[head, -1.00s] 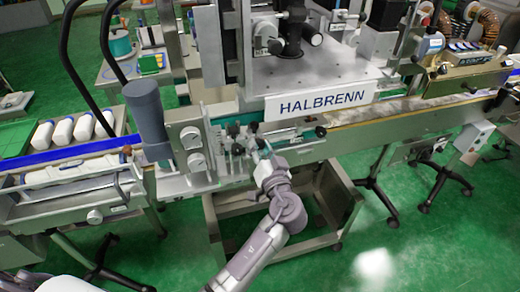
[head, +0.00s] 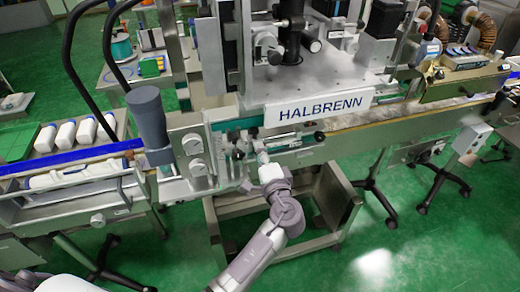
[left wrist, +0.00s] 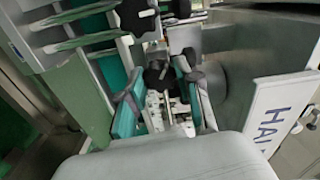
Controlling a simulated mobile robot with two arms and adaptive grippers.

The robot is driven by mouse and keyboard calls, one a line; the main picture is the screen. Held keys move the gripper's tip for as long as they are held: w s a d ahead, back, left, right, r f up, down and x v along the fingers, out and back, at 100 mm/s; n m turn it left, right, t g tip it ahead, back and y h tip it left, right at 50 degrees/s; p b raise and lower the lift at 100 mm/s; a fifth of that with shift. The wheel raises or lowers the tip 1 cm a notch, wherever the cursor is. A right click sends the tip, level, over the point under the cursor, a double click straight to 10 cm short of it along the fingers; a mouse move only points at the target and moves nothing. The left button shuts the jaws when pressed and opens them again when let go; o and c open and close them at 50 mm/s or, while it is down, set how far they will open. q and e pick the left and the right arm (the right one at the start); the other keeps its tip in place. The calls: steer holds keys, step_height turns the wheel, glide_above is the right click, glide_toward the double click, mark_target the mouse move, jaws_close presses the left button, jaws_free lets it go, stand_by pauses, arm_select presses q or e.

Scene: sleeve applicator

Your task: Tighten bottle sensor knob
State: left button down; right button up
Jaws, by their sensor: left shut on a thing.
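My left gripper (head: 254,150) reaches in from the bottom to the small fittings at the front of the conveyor, left of the HALBRENN plate. In the left wrist view its two fingers (left wrist: 158,88) stand either side of a small black knob (left wrist: 158,74), the sensor knob, and are shut on it. The fingers and nearby fittings partly hide the knob, and its thread and seat cannot be made out. Another black knob (left wrist: 137,17) lies beyond it in the left wrist view. My right gripper is not in view.
The HALBRENN machine plate (head: 318,107) is close on the right, with a black-ended lever (head: 320,136) below it. White bottles (head: 67,136) lie farther left. Open green floor (head: 400,250) is at front right.

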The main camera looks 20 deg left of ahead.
arm_select(q)
steer(key=shift+w+r+m+p, duration=0.1)
steer(key=shift+m+p, duration=1.5)
steer(key=shift+m, duration=1.2)
steer(key=shift+r+m+p, duration=0.1)
steer(key=shift+m+p, duration=1.5)
steer(key=shift+m, duration=1.2)
steer(key=shift+f, duration=0.1)
steer(key=c, duration=1.1)
jaws_free()
steer(key=shift+f, duration=0.1)
steer(key=v, duration=1.2)
